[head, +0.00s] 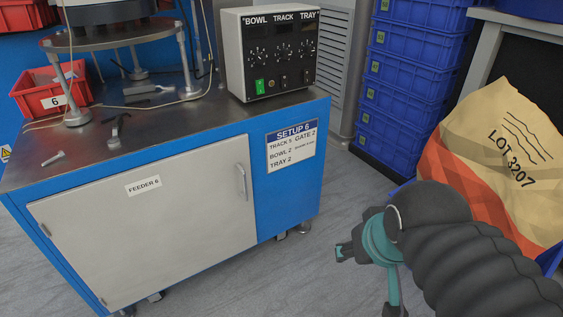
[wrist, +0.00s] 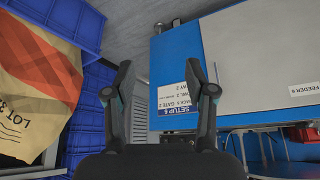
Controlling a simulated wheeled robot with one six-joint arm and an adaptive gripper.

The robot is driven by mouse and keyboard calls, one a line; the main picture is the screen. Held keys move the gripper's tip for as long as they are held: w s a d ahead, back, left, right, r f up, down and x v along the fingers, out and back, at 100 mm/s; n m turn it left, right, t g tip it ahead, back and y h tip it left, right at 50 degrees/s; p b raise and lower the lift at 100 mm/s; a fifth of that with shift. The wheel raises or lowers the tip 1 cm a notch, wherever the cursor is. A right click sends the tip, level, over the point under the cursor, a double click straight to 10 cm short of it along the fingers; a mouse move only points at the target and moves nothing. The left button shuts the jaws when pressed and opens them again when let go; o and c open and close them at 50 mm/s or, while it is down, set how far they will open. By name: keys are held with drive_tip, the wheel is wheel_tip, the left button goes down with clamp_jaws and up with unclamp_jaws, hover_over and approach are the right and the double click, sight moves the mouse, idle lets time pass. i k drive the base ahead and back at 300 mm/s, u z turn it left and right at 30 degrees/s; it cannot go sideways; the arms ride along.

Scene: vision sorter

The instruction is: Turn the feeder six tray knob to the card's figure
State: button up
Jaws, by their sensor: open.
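The control box (head: 270,80) stands on the feeder cabinet in the head view. Its top reads BOWL, TRACK, TRAY, with one knob under each. The tray knob (head: 307,48) is the rightmost; its pointer is too small to read. The SETUP 6 card (head: 292,146) is on the blue front of the cabinet, and its tray line looks like 2. The card shows upside down in the wrist view (wrist: 176,103). My gripper (wrist: 160,75) is open and empty, in front of the cabinet. In the head view it is low, right of the cabinet, well apart from the knob.
The cabinet (head: 150,215) has a handled door. A red bin (head: 48,102) and loose tools lie on its top, by the bowl's stand. Blue crates (head: 405,85) are stacked at the back right. A sack marked LOT 3207 (head: 505,130) stands close beside my arm.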

sight(308, 50)
drive_tip(key=z, duration=0.5)
drive_tip(key=k, duration=1.25)
drive_tip(key=u, duration=0.25)
drive_tip(key=i, duration=0.6)
drive_tip(key=u, duration=0.5)
drive_tip(key=i, duration=0.9)
drive_tip(key=z, duration=0.5)
